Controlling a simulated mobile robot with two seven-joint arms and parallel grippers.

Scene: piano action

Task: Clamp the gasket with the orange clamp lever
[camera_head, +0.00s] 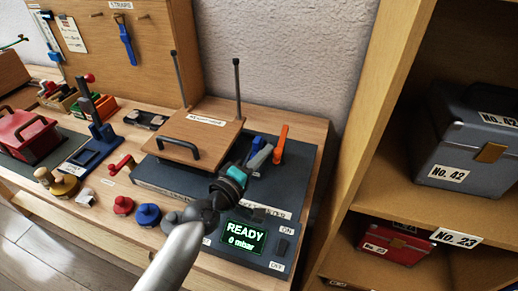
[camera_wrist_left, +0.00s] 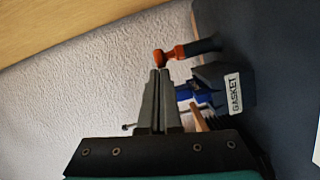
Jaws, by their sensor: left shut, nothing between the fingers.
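The orange clamp lever (camera_head: 280,145) stands up at the right back of the dark console (camera_head: 305,165). In the left wrist view the orange lever (camera_wrist_left: 181,51) extends sideways, its rounded end just beyond my fingertips. A grey block labelled GASKET (camera_wrist_left: 233,93) sits beside it, with a blue part (camera_wrist_left: 195,93) nearby. In the head view a blue piece (camera_head: 257,144) stands left of the orange lever. My left gripper (camera_head: 264,152) is shut and empty, close to both; it also shows in the left wrist view (camera_wrist_left: 158,73). I cannot tell whether the fingertips touch the lever. The gasket itself is not distinguishable.
A wooden lid (camera_head: 195,134) with a black handle lies on the console. A green display (camera_head: 243,237) reads READY, 0 mbar, beside an ON/OFF switch (camera_head: 281,246). Red and blue knobs stand at the front left. A wooden shelf (camera_head: 372,165) with cases bounds the right side.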

